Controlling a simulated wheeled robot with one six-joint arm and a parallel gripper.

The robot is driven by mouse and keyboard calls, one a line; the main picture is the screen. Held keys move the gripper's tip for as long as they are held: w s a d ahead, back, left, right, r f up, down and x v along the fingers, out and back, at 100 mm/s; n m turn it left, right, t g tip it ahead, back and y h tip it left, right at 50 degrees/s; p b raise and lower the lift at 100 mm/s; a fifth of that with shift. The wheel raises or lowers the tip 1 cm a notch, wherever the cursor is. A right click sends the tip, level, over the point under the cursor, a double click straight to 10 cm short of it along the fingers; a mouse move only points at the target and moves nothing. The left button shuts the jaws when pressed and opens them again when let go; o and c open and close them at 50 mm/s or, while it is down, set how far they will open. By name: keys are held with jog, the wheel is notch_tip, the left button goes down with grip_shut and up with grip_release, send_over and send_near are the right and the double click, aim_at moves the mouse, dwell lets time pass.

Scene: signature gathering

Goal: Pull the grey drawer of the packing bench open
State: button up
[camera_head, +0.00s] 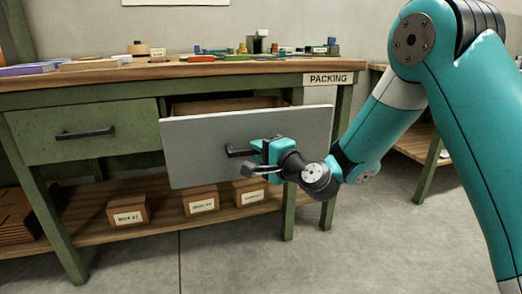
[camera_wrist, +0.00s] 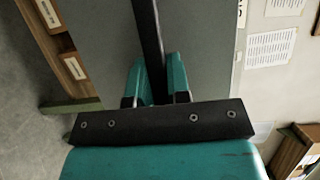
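The grey drawer (camera_head: 205,140) of the packing bench (camera_head: 210,71) stands out from the bench, its front panel slightly tilted in the picture. A strip of its brown inside (camera_head: 225,104) shows above the front. My gripper (camera_head: 262,155) is at the drawer's dark handle (camera_head: 236,152), right of the panel's middle. In the wrist view, the two teal fingers (camera_wrist: 157,82) are closed on both sides of the black handle bar (camera_wrist: 147,30), with the grey front (camera_wrist: 205,45) behind. The deeper inside of the drawer is hidden.
A shut green drawer (camera_head: 80,132) with a black handle is at the left. Labelled boxes (camera_head: 128,210) stand on the lower shelf. Small items (camera_head: 255,45) lie on the benchtop. The floor (camera_head: 370,245) in front is clear. Another bench (camera_head: 425,150) is at the right.

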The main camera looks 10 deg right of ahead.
jog(key=o, duration=0.4)
jog(key=shift+d, duration=0.2)
jog(key=shift+c, duration=0.2)
jog(key=shift+o, duration=0.4)
jog(key=shift+a, duration=0.15)
jog(key=shift+s+f+b, duration=0.15)
jog(key=shift+s+b, duration=0.1)
jog(key=shift+b, duration=0.2)
jog(key=b+v, duration=1.5)
jog(key=v, duration=0.2)
jog(key=shift+w, duration=0.1)
